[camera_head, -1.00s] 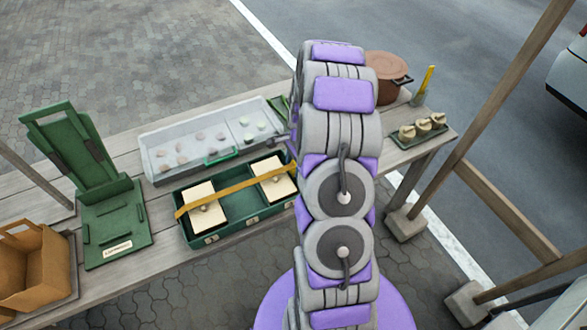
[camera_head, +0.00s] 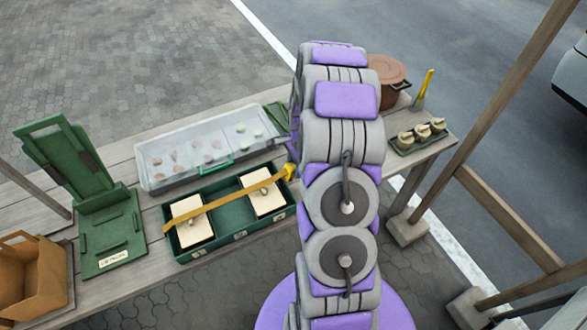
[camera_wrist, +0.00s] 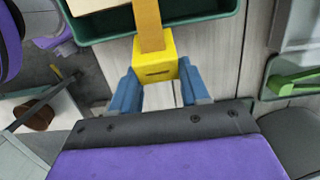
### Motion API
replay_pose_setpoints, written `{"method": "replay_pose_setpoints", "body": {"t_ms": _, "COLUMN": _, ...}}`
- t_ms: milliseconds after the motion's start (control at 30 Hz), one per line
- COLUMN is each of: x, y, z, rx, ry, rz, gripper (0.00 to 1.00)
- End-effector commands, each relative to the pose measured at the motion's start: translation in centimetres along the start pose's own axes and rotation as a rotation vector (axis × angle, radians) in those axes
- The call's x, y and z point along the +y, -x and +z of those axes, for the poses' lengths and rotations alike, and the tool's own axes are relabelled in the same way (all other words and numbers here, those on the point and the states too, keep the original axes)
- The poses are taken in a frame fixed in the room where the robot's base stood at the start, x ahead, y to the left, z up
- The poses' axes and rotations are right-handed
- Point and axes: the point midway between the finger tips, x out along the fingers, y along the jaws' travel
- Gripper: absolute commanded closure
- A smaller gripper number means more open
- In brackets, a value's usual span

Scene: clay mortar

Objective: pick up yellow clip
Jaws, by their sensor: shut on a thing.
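The yellow clip (camera_wrist: 155,62) is a small block with a dark slot, at the end of a flat yellow-orange strap (camera_wrist: 150,22). In the wrist view my gripper (camera_wrist: 158,80) has its blue fingers on both sides of the clip and is shut on it. In the head view the clip (camera_head: 289,171) shows just left of my arm, at the right end of the green box (camera_head: 240,236). The strap (camera_head: 228,199) runs diagonally over the box and its two cream blocks. My arm hides the gripper in the head view.
A clear-walled tray (camera_head: 150,182) with several pale and green pieces lies behind the box. A green stand (camera_head: 112,232) and brown basket (camera_head: 35,275) are at left. A brown pot (camera_head: 388,78) and small tray of knobs (camera_head: 421,138) are at right.

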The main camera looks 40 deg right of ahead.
Motion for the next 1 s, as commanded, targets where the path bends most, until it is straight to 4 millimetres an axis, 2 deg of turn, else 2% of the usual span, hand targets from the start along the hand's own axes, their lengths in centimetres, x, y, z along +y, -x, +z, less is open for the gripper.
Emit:
{"method": "replay_pose_setpoints", "body": {"t_ms": 67, "x": 0.0, "y": 1.5, "z": 0.5, "rx": 0.005, "ry": 0.003, "rz": -0.003, "gripper": 0.83}}
{"method": "replay_pose_setpoints", "body": {"t_ms": 167, "x": 1.6, "y": 1.7, "z": 0.5, "rx": 0.007, "ry": -0.001, "rz": -0.001, "gripper": 0.83}}
{"method": "replay_pose_setpoints", "body": {"t_ms": 267, "x": 3.4, "y": 1.9, "z": 0.0, "rx": 0.007, "ry": -0.001, "rz": 0.000, "gripper": 0.83}}
{"method": "replay_pose_setpoints", "body": {"t_ms": 600, "x": 11.1, "y": 2.9, "z": -3.5, "rx": -0.003, "ry": -0.004, "rz": 0.000, "gripper": 0.83}}
{"method": "replay_pose_setpoints", "body": {"t_ms": 700, "x": 12.8, "y": 3.0, "z": -3.8, "rx": -0.002, "ry": -0.002, "rz": 0.001, "gripper": 0.83}}
{"method": "replay_pose_setpoints", "body": {"t_ms": 800, "x": 14.1, "y": 3.1, "z": -4.0, "rx": -0.001, "ry": -0.001, "rz": 0.003, "gripper": 0.83}}
{"method": "replay_pose_setpoints", "body": {"t_ms": 1000, "x": 15.2, "y": 3.6, "z": -3.8, "rx": 0.009, "ry": 0.001, "rz": -0.003, "gripper": 0.83}}
